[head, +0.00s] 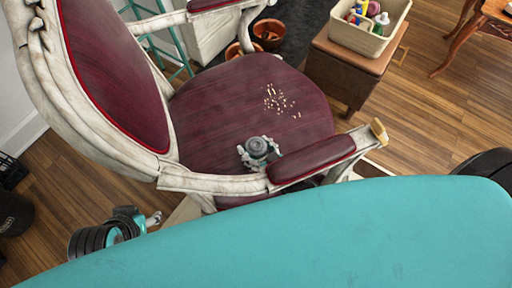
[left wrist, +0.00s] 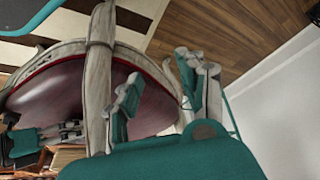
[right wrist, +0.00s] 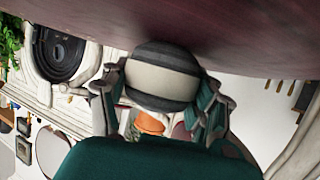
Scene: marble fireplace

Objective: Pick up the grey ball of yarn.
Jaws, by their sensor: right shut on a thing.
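The grey ball of yarn (head: 259,146) is at the front part of the burgundy chair seat (head: 210,110) in the head view. My right gripper (head: 259,152) is around it, behind the chair's armrest. In the right wrist view the ball (right wrist: 160,78) shows dark and pale bands and sits between the two fingers, close to the seat surface. I cannot tell whether it touches the seat. My left gripper (head: 152,219) is low beside the chair, outside the seat.
The chair's padded armrest (head: 312,160) and carved backrest frame (head: 45,85) stand close to my grippers. Small pale bits (head: 278,102) lie on the seat. A cream basket (head: 345,35) with bottles stands on a brown stool (head: 350,75). Wood floor on the right is partly clear.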

